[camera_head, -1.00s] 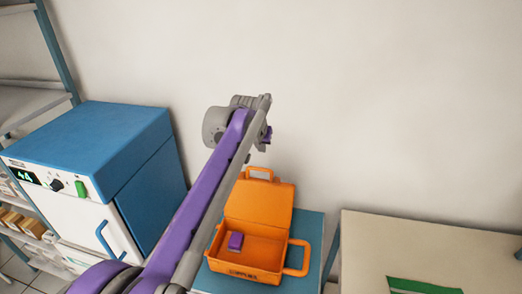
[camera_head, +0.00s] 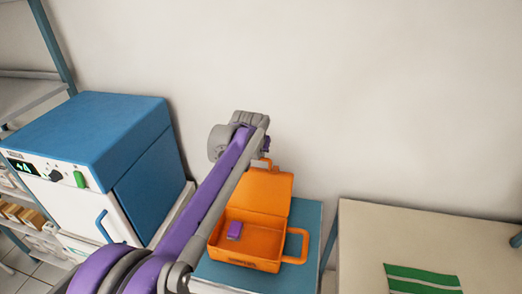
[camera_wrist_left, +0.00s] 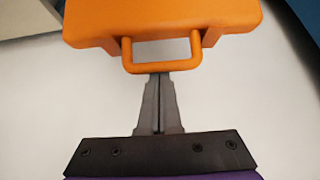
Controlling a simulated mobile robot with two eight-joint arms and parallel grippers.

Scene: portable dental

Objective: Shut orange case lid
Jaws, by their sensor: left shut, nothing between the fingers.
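In the head view the left wrist is behind the lid's top edge and the fingers are mostly hidden. My right gripper is not in view.
A blue and white cabinet (camera_head: 140,150) stands to the left of the case. A beige table (camera_head: 420,235) with a green-striped item (camera_head: 422,278) is at the right. The wall (camera_head: 350,90) is close behind. A blue table top (camera_head: 305,225) shows around the case.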

